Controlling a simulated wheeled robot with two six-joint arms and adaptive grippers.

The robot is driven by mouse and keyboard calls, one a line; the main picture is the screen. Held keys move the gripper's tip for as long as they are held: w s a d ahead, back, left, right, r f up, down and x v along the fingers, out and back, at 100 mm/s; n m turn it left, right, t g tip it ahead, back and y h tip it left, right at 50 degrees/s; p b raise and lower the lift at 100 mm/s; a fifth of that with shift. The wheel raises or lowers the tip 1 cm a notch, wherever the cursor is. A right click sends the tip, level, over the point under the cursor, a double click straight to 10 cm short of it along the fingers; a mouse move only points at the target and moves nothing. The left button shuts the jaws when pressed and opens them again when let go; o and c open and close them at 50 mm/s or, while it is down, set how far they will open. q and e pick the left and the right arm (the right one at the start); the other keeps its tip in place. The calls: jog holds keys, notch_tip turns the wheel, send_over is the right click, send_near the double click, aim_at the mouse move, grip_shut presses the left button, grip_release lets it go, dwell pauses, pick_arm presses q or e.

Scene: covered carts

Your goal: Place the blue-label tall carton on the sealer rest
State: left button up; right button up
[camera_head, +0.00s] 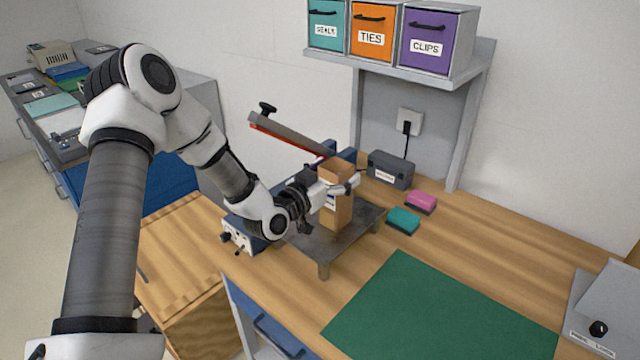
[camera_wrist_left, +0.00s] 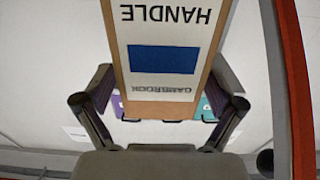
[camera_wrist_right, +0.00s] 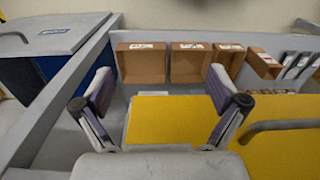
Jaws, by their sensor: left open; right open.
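The blue-label tall carton (camera_head: 338,214) is brown and upright on the dark metal sealer rest (camera_head: 300,243), its base seeming to meet the plate. In the left wrist view the carton (camera_wrist_left: 165,60) shows a white label with a blue block and inverted print. My left gripper (camera_head: 338,187) is open, with its fingers on either side of the carton's upper part. The sealer (camera_head: 243,236) has its red-edged arm (camera_head: 290,135) raised behind the carton. My right gripper (camera_wrist_right: 158,95) is open and empty, and is outside the head view.
A green mat (camera_head: 440,305) covers the bench at front right. Teal (camera_head: 403,221) and pink (camera_head: 421,202) blocks and a dark grey box (camera_head: 391,169) lie right of the rest. Bins stand on the shelf above. The right wrist view shows a yellow panel (camera_wrist_right: 160,118) and cardboard boxes (camera_wrist_right: 141,63).

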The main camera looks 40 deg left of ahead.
pick_arm(q)
jog(key=s, duration=0.6)
jog(key=s+a, duration=0.1)
jog(key=s, duration=0.2)
jog(key=shift+p, duration=0.4)
jog(key=shift+s+d+f, duration=0.1)
jog(key=shift+s, duration=0.55)
